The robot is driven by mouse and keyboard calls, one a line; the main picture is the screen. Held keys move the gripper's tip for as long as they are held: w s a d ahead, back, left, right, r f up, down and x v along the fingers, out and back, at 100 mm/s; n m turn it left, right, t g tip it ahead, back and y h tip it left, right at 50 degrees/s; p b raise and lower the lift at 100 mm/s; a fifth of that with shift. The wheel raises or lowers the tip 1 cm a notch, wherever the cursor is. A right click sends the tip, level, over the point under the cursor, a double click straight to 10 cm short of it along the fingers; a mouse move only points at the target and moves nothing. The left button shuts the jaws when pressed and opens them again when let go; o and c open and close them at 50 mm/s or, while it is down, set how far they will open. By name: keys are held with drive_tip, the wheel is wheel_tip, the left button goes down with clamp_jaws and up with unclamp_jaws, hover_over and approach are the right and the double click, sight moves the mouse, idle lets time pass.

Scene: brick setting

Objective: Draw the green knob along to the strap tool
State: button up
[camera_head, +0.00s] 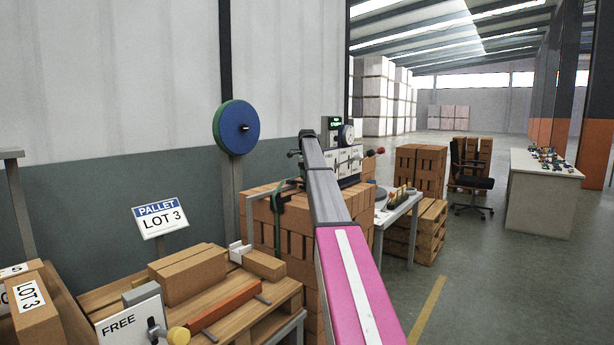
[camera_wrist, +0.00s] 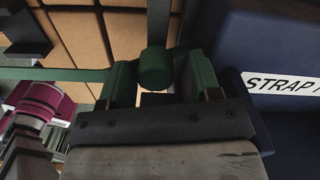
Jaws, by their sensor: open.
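The green knob (camera_wrist: 155,68) is a short round cylinder in the middle of the wrist view. My gripper (camera_wrist: 160,80) is open, with one dark green finger on each side of the knob. A gap shows on the knob's right; I cannot tell whether either finger touches it. The strap tool (camera_wrist: 280,84) is a navy body with a white label at the right, close beside the right finger. In the head view my own arm covers much of this spot, and the knob cannot be made out clearly there.
A green strap (camera_head: 279,222) runs around a brick stack (camera_head: 300,236). A panel with a gauge (camera_head: 346,134) and a red-knobbed lever (camera_head: 380,151) stand behind my arm. A pallet with bricks (camera_head: 285,293) is at front left; open floor (camera_head: 470,280) lies right.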

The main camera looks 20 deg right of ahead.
drive_tip(key=shift+r, duration=0.1)
wheel_tip(320, 180, up, 10)
drive_tip(key=shift+f, duration=0.15)
drive_tip(key=shift+r, duration=0.45)
drive_tip(key=shift+s, duration=0.1)
